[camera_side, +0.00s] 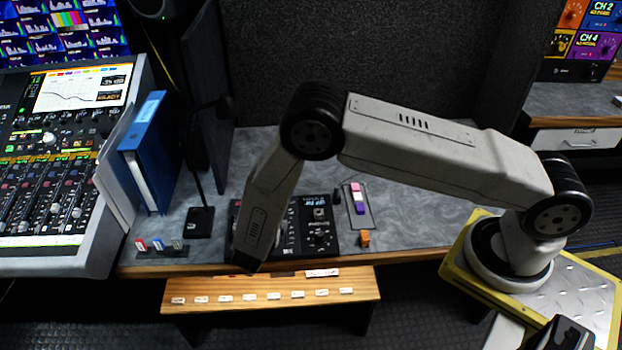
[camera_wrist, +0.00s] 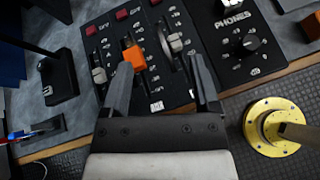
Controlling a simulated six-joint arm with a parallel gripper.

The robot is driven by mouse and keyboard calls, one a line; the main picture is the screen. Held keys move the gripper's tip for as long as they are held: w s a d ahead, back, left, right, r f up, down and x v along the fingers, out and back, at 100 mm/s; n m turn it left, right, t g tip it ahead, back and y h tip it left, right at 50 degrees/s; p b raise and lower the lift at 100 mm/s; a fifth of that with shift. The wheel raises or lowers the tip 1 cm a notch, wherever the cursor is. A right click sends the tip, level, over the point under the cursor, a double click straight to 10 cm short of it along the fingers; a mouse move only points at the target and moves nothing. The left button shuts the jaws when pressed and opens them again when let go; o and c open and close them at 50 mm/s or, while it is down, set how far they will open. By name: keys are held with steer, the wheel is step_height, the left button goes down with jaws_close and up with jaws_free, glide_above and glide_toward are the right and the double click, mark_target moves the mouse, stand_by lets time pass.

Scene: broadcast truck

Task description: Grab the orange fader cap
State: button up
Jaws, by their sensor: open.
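The orange fader cap (camera_wrist: 135,58) sits on a black fader panel (camera_wrist: 112,32) in the wrist view. Grey caps stand on the slots to its left and right. My gripper (camera_wrist: 161,62) is open and empty above the panel. The orange cap shows just inside the tip of the left finger, which passes close to its lower left; I cannot tell whether they touch. The right finger is well to the right, past the right grey cap (camera_wrist: 175,42). In the side view my arm hides the cap and most of the fader panel; my gripper's fingertips are not clearly visible there.
A PHONES panel (camera_wrist: 238,30) with a knob adjoins on the right. A separate orange-brown block (camera_side: 365,239) lies near the desk edge. A microphone base (camera_side: 199,222), blue binder (camera_side: 143,150) and small cap rack (camera_side: 160,249) stand left. A wooden ledge (camera_side: 270,284) lies in front.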

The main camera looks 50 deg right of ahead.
steer(key=a+f+n+t, duration=0.1)
steer(key=a+f, duration=0.1)
steer(key=w+a+f+n+t, duration=0.1)
steer(key=f+n+t, duration=0.1)
steer(key=shift+w+a+n, duration=0.15)
steer(key=shift+a+n, duration=0.15)
steer(key=shift+a, duration=0.1)
steer(key=shift+x, duration=1.3)
steer(key=shift+w, duration=0.1)
steer(key=shift+y, duration=0.3)
steer(key=shift+x, duration=2.55)
steer(key=shift+r, duration=0.15)
jaws_close()
